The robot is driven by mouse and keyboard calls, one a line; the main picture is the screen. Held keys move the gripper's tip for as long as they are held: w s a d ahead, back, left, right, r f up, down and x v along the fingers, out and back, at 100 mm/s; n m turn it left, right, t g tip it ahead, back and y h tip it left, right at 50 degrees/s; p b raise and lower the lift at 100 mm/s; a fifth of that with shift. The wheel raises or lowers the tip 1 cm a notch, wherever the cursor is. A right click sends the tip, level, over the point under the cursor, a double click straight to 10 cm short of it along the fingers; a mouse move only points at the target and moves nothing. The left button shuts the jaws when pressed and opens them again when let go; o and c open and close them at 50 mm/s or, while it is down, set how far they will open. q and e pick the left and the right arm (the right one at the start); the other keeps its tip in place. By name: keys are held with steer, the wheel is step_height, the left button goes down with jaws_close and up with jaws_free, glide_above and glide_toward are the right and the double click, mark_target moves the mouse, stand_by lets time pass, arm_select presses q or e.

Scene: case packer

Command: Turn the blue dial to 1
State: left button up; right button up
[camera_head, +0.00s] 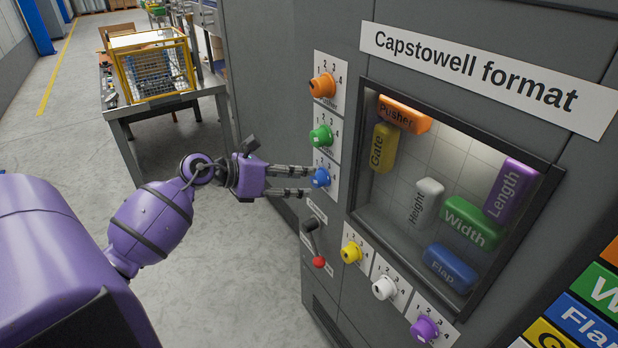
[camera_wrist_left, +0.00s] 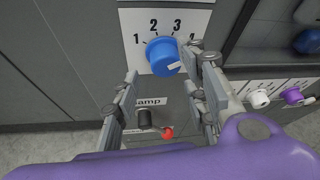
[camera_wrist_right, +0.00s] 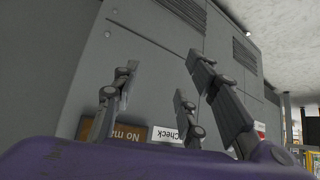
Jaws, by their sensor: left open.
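The blue dial (camera_head: 321,178) is on a white plate on the grey cabinet, below the green dial. In the left wrist view the blue dial (camera_wrist_left: 161,55) has the numbers 1 to 4 around it. Its white mark is on its right side, toward the 4. My left gripper (camera_head: 307,181) is open, fingertips close to the blue dial, one above and one below in the head view. In the left wrist view the dial is between the fingers (camera_wrist_left: 166,68); contact cannot be told. My right gripper (camera_wrist_right: 163,62) is open and empty, facing a grey panel.
Orange (camera_head: 322,86) and green (camera_head: 321,136) dials are above. A lever with a red knob (camera_head: 318,262) is below. Yellow (camera_head: 351,252), white (camera_head: 384,288) and purple (camera_head: 424,328) dials run under the window. A table (camera_head: 117,114) stands behind at left.

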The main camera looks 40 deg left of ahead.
mark_target(312, 178)
arm_select(q)
steer(key=shift+x, duration=1.2)
steer(key=shift+w+d+f, duration=0.15)
steer(key=shift+w+d, duration=0.15)
steer(key=shift+w, duration=0.15)
arm_select(e)
steer(key=shift+s+a, duration=0.1)
steer(key=shift+s, duration=0.3)
arm_select(q)
steer(key=c, duration=1)
